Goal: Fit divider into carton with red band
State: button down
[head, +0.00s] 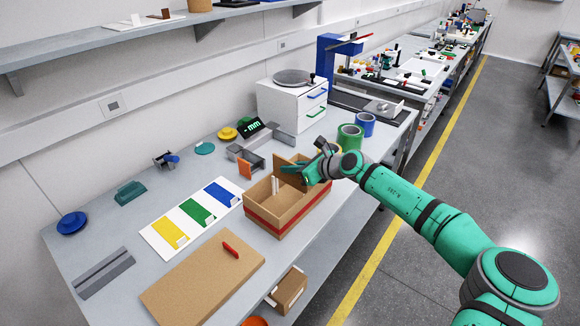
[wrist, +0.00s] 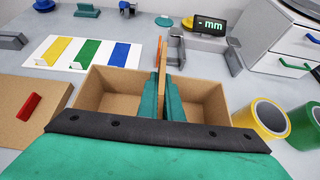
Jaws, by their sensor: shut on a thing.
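The open brown carton (head: 302,214) with a red band (head: 262,218) around its side stands near the table's front edge. It also shows below my gripper in the wrist view (wrist: 92,94). My gripper (head: 306,176) is shut on the divider (head: 288,168), a thin brown plate. In the wrist view the divider (wrist: 163,76) is seen edge-on between the two green fingers, upright over the carton's middle. It rises above the rim. Its lower edge is hidden, so I cannot tell how deep it sits. White upright strips (head: 276,186) show inside the carton's left part.
A brown board (head: 195,285) with a red handle (head: 231,250) lies left of the carton. A sheet with yellow, green and blue patches (head: 191,218) lies behind it. Green (head: 349,137) and blue (head: 366,124) rolls and a white drawer unit (head: 280,107) stand beyond.

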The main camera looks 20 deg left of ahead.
jog(key=shift+f, duration=4.15)
jog(key=c, duration=1.9)
grip_release()
jog(key=shift+o, duration=0.2)
jog(key=shift+d, duration=0.1)
jog(key=v, duration=1)
jog(key=shift+d+r, duration=0.2)
jog(key=shift+d, duration=0.1)
jog(key=shift+s, duration=0.1)
